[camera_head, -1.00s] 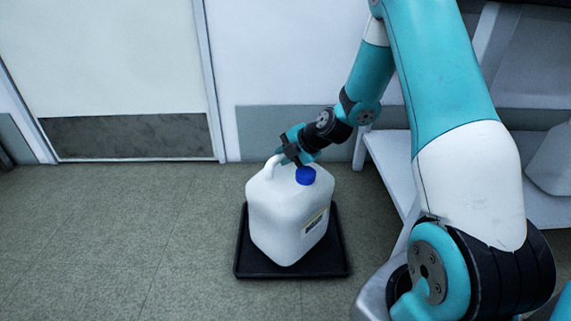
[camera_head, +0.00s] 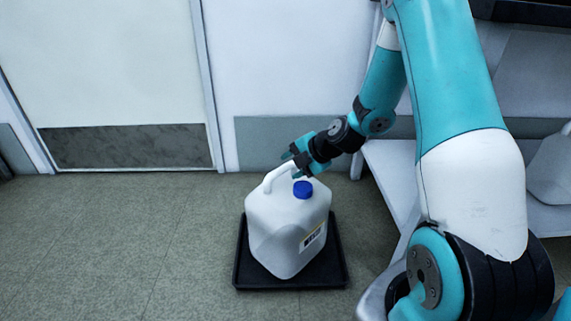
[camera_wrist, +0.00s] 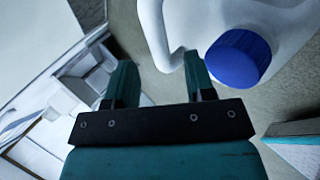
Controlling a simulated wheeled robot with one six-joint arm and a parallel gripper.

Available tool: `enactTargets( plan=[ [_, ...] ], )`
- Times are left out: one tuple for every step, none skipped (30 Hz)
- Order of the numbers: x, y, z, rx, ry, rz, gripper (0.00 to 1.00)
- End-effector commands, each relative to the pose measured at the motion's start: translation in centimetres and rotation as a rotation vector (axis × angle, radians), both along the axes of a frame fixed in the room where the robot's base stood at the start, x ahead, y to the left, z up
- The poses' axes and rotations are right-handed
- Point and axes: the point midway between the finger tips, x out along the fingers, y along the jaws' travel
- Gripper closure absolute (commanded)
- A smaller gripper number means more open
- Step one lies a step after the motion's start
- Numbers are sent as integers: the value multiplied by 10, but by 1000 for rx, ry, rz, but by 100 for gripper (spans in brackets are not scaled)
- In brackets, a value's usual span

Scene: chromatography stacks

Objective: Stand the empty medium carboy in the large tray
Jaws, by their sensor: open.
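A white carboy (camera_head: 287,230) with a blue cap and a label stands upright in a black tray (camera_head: 243,272) on the floor. My gripper (camera_head: 298,160) is open and empty, just above and behind the carboy's handle. In the wrist view, my gripper's two fingers (camera_wrist: 158,80) are apart with nothing between them. The carboy's handle and shoulder (camera_wrist: 185,15) and its blue cap (camera_wrist: 238,60) lie beyond and to the right of the fingers. How much liquid the carboy holds cannot be told.
A pale shelf unit (camera_head: 395,185) stands on the right, with another white container (camera_head: 551,170) on its lower shelf. A door (camera_head: 110,80) and the wall are behind. The floor (camera_head: 110,240) left of the tray is clear.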

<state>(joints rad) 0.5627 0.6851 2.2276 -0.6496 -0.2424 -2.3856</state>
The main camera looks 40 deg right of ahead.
Motion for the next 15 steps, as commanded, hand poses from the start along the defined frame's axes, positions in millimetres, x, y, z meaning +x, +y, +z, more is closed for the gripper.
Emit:
enactTargets(
  plan=[
    [-8, -4, 16, 0, -1, -4, 51],
    [-13, -6, 20, 2, -1, -4, 51],
    [-18, -9, 26, 0, -1, -4, 51],
    [-23, -11, 30, 0, -1, -4, 51],
    [-26, -12, 34, 0, -1, -4, 51],
    [-31, -14, 38, 1, -2, -3, 51],
    [-35, -15, 41, 2, 0, -3, 51],
    [-37, -17, 44, 0, -1, -3, 51],
    [-40, -18, 47, 0, -2, -2, 51],
    [-43, -19, 49, 0, -1, -2, 51],
    [-45, -20, 50, 0, -1, -2, 51],
    [-47, -20, 52, 1, -1, -1, 51],
    [-47, -18, 53, 5, 3, 0, 51],
    [-48, -16, 55, 13, 7, 0, 51],
    [-48, -9, 59, 31, 19, -1, 51]
  ],
)
